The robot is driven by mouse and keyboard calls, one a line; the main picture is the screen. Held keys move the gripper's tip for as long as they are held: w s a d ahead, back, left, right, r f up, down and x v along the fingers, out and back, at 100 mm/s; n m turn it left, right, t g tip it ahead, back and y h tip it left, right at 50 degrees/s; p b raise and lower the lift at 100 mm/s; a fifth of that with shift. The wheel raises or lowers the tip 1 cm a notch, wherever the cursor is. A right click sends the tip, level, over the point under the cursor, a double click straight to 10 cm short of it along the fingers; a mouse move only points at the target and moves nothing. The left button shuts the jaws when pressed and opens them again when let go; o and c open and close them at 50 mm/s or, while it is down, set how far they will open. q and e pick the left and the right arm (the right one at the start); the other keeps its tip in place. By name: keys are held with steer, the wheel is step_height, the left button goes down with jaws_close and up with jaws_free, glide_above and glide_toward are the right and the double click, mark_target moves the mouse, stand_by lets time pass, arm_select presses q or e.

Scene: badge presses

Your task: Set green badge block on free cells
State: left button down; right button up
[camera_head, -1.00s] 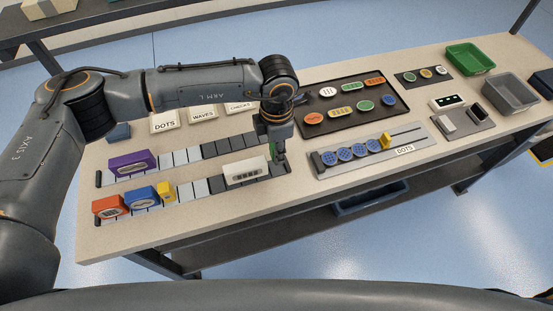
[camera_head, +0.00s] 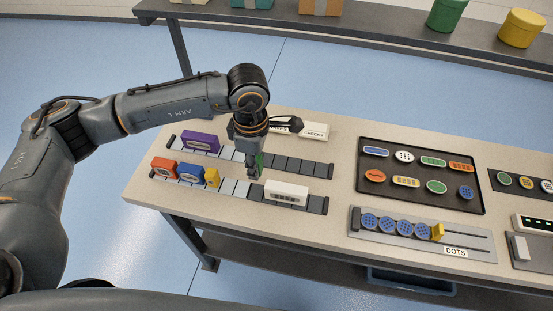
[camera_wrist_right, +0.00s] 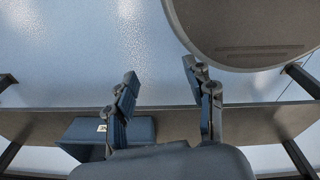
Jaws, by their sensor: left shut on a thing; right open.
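My left gripper (camera_head: 255,172) is shut on a green block (camera_head: 260,160), mostly hidden by the fingers, above the middle of the two cell rows. Whether the block touches a cell is unclear. The back row (camera_head: 308,167) holds a purple block (camera_head: 201,141) at its left; bare cells show to its right. The front row (camera_head: 317,204) holds an orange block (camera_head: 164,168), a blue block (camera_head: 190,173) and a yellow piece (camera_head: 212,178) at the left, and a white block (camera_head: 286,192) further right. Bare cells lie between them. My right gripper (camera_wrist_right: 160,72) is open and empty.
A dark tray (camera_head: 421,199) of coloured badges lies to the right. A rail of blue dotted badges with a yellow slider (camera_head: 438,232) and a DOTS label (camera_head: 456,252) is in front of it. A CHECKS plate (camera_head: 314,130) stands behind the rows.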

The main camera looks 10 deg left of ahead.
arm_select(q)
steer(key=shift+s+a+f, duration=0.1)
steer(key=shift+a, duration=0.15)
steer(key=shift+a+f, duration=0.15)
steer(key=shift+f, duration=0.4)
steer(key=shift+f+b, duration=0.3)
steer(key=shift+f, duration=0.05)
steer(key=b, duration=0.5)
glide_above(256, 192)
step_height(256, 192, down, 6)
steer(key=shift+f, duration=0.15)
steer(key=shift+f+b, duration=0.6)
steer(key=shift+f, duration=0.05)
arm_select(e)
step_height(256, 192, down, 7)
steer(key=s+a, duration=0.1)
steer(key=shift+a, duration=0.4)
steer(key=shift+a, duration=0.35)
arm_select(q)
steer(key=shift+f+b, duration=0.25)
steer(key=shift+b, duration=0.15)
arm_select(e)
steer(key=shift+s+f, duration=0.1)
steer(key=shift+f, duration=0.15)
